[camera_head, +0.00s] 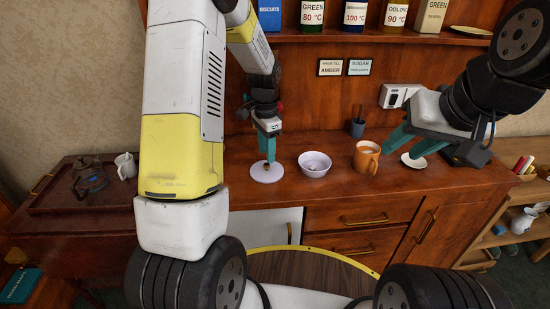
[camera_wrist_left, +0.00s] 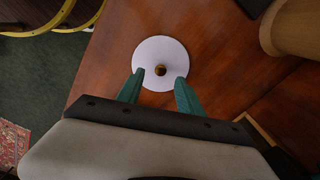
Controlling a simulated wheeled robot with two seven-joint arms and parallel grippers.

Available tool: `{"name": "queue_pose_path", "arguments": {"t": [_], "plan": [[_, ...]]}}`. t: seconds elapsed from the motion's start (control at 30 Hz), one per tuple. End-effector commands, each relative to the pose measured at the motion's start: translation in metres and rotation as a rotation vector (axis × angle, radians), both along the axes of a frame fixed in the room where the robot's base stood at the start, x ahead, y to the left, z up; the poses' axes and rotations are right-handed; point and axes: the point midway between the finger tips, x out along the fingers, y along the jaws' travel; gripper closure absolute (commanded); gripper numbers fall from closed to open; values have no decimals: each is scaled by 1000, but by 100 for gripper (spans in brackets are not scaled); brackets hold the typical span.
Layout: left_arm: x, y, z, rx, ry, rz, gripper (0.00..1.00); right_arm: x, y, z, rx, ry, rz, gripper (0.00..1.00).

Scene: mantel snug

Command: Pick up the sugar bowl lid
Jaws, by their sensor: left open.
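The sugar bowl lid (camera_head: 260,176) is a pale round disc lying flat on the wooden counter. In the left wrist view the lid (camera_wrist_left: 160,47) shows from above, with a small brass-brown knob (camera_wrist_left: 161,70). My left gripper (camera_head: 268,158) points down just over the lid in the head view. In the wrist view its teal fingertips (camera_wrist_left: 158,82) are apart, one on each side of the knob, with nothing between them that I can see gripped. The pale bowl (camera_head: 314,170) stands right of the lid. My right gripper (camera_head: 403,150) is open and empty over the counter at the right.
An orange mug (camera_head: 366,157) and a small white saucer (camera_head: 414,161) stand right of the bowl. A dark cup (camera_head: 357,129) is behind. A tray (camera_head: 52,196) with a glass pot and a white mug (camera_head: 125,166) is at the left. A shelf (camera_head: 385,37) of tins runs above.

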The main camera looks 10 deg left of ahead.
Motion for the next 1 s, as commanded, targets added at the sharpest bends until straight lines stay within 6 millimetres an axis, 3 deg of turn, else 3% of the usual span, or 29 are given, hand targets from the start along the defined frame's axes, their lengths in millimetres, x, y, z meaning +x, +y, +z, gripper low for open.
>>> {"name": "queue_pose_path", "arguments": {"t": [0.3, 0.57, 0.8, 1.0], "plan": [[0, 1, -43, 0, 2, 2, 57, 0, 0, 0, 0, 0, 0, 62], [1, 1, -45, -1, -1, 2, 57, 0, 0, 0, 0, 0, 0, 62], [1, 1, -45, -1, -1, 2, 100, 0, 0, 0, 0, 0, 0, 62], [1, 1, -45, -1, -1, 2, 100, 0, 0, 0, 0, 0, 0, 62]]}}
